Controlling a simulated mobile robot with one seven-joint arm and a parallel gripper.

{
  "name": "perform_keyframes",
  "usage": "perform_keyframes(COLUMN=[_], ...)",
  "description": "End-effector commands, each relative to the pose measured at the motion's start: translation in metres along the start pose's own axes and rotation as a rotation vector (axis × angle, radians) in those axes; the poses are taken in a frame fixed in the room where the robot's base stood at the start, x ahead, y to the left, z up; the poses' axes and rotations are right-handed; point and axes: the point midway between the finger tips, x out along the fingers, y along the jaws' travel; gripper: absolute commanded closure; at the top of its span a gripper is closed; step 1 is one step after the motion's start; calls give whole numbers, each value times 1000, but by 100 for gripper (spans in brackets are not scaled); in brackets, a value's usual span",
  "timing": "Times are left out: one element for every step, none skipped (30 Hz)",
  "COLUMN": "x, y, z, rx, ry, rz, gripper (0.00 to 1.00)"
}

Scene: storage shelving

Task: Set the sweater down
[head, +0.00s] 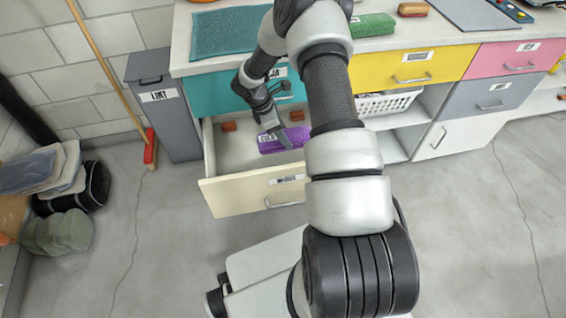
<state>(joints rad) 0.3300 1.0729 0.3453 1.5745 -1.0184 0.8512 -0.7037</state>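A purple, folded-looking bundle with a small label (296,138) is in or just above the open cream drawer (240,192); it may be the sweater, but it is too small to be sure. My gripper (278,134) points down into the drawer at the bundle's left part and overlaps it in view. Whether the fingers are shut on it or only near it, and whether it touches the drawer floor, I cannot tell. My arm crosses the middle of the view and hides part of the drawer's right side.
Small orange-brown blocks (229,126) lie at the drawer's back. A teal cloth (228,32) and a green bundle (372,25) lie on the countertop. A white basket (388,103) sits on the shelf. A grey bin (166,105) and a broom (150,150) stand left. Floor in front is mostly clear.

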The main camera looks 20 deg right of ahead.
Motion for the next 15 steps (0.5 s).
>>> perform_keyframes(x=[18,25,35,43,50,59,65,71,78,82,85,89,91,93,94], y=[-1,-1,-1,-1,-1,-1,-1,-1,-1,-1,0,0,0,0,0], z=[-8,-11,-15,-18,-21,-24,-27,-30,-32,-34,-35,-37,-38,-39,-39], rx=[-1,-1,0,-1,0,1,0,1,1,1,2,3,2,2,1], ry=[1,1,2,1,1,1,1,1,1,1,1,1,1,1,0], rz=[-3,-3,-3,-3,-3,-3,-2,-3,-2,-2,-1,-1,-1,0,0], gripper=[78,78,78,78,78,78,78,78,78,78,78,78,78,78,78])
